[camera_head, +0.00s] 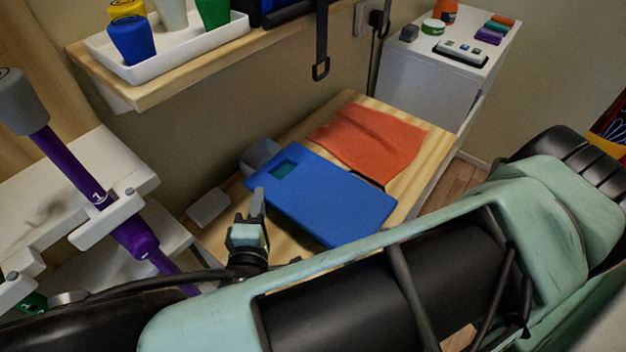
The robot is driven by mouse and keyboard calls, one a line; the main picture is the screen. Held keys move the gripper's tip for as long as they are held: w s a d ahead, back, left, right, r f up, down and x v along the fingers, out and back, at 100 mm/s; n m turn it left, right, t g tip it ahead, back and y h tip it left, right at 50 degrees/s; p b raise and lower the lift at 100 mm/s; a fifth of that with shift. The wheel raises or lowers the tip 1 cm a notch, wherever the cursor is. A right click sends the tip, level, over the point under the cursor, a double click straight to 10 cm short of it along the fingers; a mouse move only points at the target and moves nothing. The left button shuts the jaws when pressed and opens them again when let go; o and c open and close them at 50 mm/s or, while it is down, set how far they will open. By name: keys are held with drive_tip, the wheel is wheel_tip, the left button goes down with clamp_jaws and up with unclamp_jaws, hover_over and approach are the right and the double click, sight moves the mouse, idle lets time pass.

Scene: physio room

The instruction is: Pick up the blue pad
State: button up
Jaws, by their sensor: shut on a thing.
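The blue pad (325,197) is a flat rectangle with a small dark green patch near its upper left end. It appears over the wooden table (434,138); I cannot tell whether it is lifted clear of the surface. My gripper (256,204) is at the pad's left end, shut on that edge. My own arm hides part of the table and the area in front of the pad.
An orange cloth (368,138) lies behind the pad. A grey block (260,155) and a white box (209,208) are on the left. A wall shelf (190,75) with a white tray (175,62) overhangs the back. A white cabinet (425,85) stands at the back right.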

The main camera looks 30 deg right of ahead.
clamp_jaws()
wheel_tip(320, 180, up, 10)
drive_tip(key=p, duration=0.7)
drive_tip(key=shift+p, duration=0.4)
idle(0.4)
